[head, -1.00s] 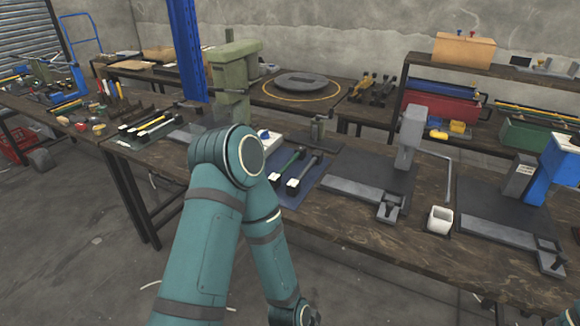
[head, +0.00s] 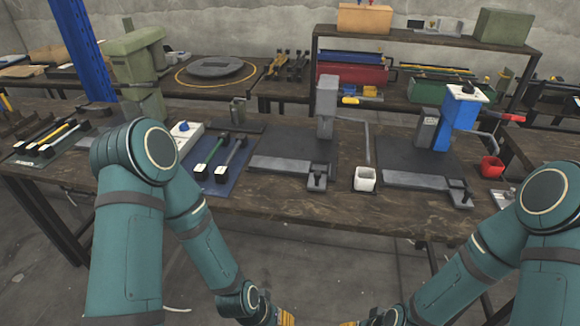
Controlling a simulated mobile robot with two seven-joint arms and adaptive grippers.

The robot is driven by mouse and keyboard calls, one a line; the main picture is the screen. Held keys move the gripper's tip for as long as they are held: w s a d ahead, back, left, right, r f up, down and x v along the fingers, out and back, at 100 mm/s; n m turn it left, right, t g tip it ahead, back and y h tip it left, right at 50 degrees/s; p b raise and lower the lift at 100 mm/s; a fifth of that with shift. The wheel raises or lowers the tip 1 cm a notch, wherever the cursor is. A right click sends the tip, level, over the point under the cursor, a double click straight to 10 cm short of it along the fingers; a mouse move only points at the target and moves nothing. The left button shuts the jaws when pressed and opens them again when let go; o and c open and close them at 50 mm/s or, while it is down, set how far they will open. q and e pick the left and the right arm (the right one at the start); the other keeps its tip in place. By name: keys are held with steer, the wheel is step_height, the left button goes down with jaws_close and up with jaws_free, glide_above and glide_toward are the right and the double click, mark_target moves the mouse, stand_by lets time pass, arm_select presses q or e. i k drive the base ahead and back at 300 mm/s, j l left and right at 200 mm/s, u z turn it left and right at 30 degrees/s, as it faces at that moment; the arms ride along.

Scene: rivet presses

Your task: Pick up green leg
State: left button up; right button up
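The green leg (head: 211,152) lies on a blue mat (head: 220,185) on the workbench, left of the picture's middle. It is a thin rod with a dark far end and a pale near end. A darker leg (head: 233,154) lies beside it on the right. My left gripper (head: 286,318) and my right gripper (head: 350,323) are at the bottom edge, low in front of the bench and well away from the leg. Only bits of their yellow-striped fingers show, so their opening is hidden.
A grey press (head: 326,105) and a blue press (head: 460,115) stand on the bench to the right. A white box (head: 186,133) and a green press (head: 140,70) are behind the mat's left side.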

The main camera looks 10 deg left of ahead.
mark_target(201, 172)
steer(key=u, duration=1.95)
steer(key=i+l+u, duration=0.15)
steer(key=l, duration=0.3)
steer(key=l+u, duration=0.15)
steer(key=l, duration=0.25)
